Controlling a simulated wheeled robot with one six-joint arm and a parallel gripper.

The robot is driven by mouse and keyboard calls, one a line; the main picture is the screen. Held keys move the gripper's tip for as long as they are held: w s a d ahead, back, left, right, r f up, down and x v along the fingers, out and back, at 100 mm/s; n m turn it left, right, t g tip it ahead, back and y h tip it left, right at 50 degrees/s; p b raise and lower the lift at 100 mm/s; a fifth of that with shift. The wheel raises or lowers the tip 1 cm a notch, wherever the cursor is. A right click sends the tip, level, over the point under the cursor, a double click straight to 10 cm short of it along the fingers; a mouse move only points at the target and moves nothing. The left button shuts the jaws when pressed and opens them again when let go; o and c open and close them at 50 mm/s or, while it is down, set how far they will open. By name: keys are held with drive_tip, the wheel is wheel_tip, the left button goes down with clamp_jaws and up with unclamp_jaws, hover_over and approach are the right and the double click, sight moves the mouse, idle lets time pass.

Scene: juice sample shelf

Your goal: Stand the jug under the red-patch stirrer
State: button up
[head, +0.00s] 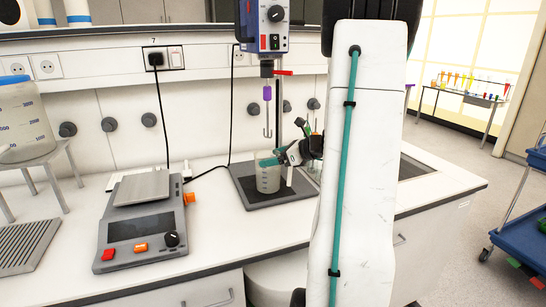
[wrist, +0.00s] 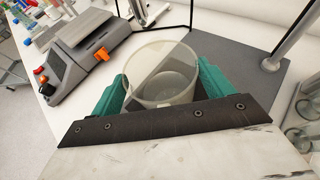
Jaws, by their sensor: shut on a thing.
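The clear jug (head: 268,181) is a beaker-like vessel with a graduated side, over or on a dark base plate (head: 245,185); whether it touches cannot be told. My gripper (head: 268,160) is shut around the jug, teal fingers on both sides; the wrist view shows the jug (wrist: 163,75) upright between the fingers (wrist: 160,88). A blue-grey stirrer (head: 263,15) hangs above. A red piece (head: 283,73) shows beside its lower end, and its shaft has a purple sleeve (head: 267,93). The shaft's hooked end (head: 267,132) is above the jug.
A scale (head: 140,235) with an orange knob stands left on the white bench (head: 205,235). A large container (head: 22,115) sits on a stand at far left. Glassware (wrist: 300,130) is at the right of the wrist view. My arm hides part of the bench's right side.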

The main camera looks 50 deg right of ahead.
idle(0.3)
drive_tip(key=o, duration=1.8)
drive_tip(key=shift+s, duration=0.1)
drive_tip(key=v, duration=0.7)
drive_tip(key=shift+s+d, duration=0.2)
drive_tip(key=shift+s, duration=0.15)
drive_tip(key=w+a+r+n+g+y, duration=0.15)
drive_tip(key=a+n+g, duration=0.4)
drive_tip(key=a, duration=0.75)
drive_tip(key=w+a+r+n+g+y, duration=0.1)
drive_tip(key=a+r+n+g+y, duration=0.15)
drive_tip(key=a+n, duration=0.8)
drive_tip(key=s+a+n+g+h, duration=0.1)
drive_tip(key=s+a+n+h, duration=0.1)
drive_tip(key=s+a+n, duration=0.3)
drive_tip(key=s+a+n+g+h, duration=0.1)
drive_tip(key=s+a+n+h, duration=0.1)
drive_tip(key=s+a+n, duration=0.3)
drive_tip(key=s+a+f+n+g+h, duration=0.1)
drive_tip(key=s+a+n+h, duration=0.2)
drive_tip(key=s+a+n, duration=0.3)
drive_tip(key=shift+s+f+n+g, duration=0.15)
drive_tip(key=shift+s+n+g, duration=0.15)
drive_tip(key=shift+n, duration=0.4)
